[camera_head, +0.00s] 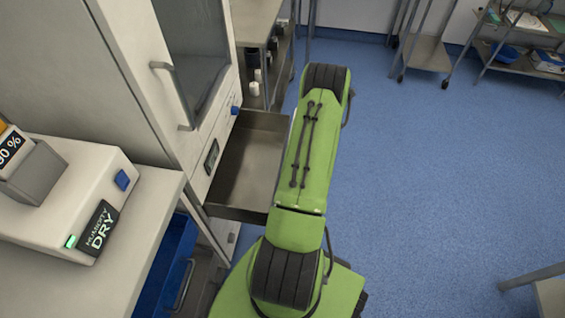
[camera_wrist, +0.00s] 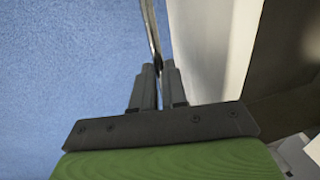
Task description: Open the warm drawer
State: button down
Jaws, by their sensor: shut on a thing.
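The warm drawer (camera_head: 243,172) is a metal drawer pulled out from the white cabinet (camera_head: 165,85), below its glass door. Its open inside shows and looks empty. My green arm covers its right end in the head view, so its front and handle are hidden there. In the wrist view my gripper (camera_wrist: 158,72) is shut on a thin metal bar, the drawer handle (camera_wrist: 150,28). The pale drawer front (camera_wrist: 215,50) stands just right of the fingers.
A white device marked DRY (camera_head: 95,215) sits on the left counter. A blue bin (camera_head: 172,262) is under that counter. Shelving (camera_head: 270,60) stands behind the drawer. Metal carts (camera_head: 430,55) stand at the back right. The blue floor (camera_head: 440,170) right of my arm is clear.

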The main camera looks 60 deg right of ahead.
jog(key=shift+s+d, duration=0.2)
jog(key=shift+s, duration=0.4)
jog(key=shift+s+d, duration=0.2)
jog(key=shift+s, duration=0.35)
jog(key=c, duration=1.2)
grip_release()
jog(key=shift+o, duration=0.2)
notch_tip(320, 180, up, 16)
jog(key=s+d+p, duration=0.1)
jog(key=s+p, duration=0.1)
jog(key=p, duration=0.2)
jog(key=shift+s+f, duration=0.25)
jog(key=shift+s, duration=0.1)
